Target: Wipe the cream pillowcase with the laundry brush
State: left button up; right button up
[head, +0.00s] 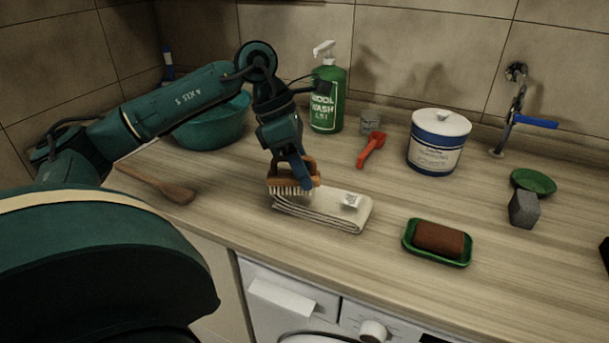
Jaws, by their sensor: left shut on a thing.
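The cream pillowcase (335,212) lies folded on the wooden counter, a small light label on its top. The laundry brush (279,187) has a brown wooden back and pale bristles pointing down. My left gripper (303,182) is shut on the brush and holds it over the left end of the pillowcase. The bristles are at or just above the cloth; I cannot tell whether they touch. My right gripper is not in view.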

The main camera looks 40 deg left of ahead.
pick_arm(q)
jog(key=shift+w+r, duration=0.15)
jog(key=shift+r, duration=0.3)
jog(key=shift+r+p, duration=0.4)
jog(key=shift+p, duration=0.1)
notch_tip(320, 180, up, 3)
jog(key=shift+r+p, duration=0.1)
jog(key=shift+p, duration=1)
jog(key=shift+r, duration=0.35)
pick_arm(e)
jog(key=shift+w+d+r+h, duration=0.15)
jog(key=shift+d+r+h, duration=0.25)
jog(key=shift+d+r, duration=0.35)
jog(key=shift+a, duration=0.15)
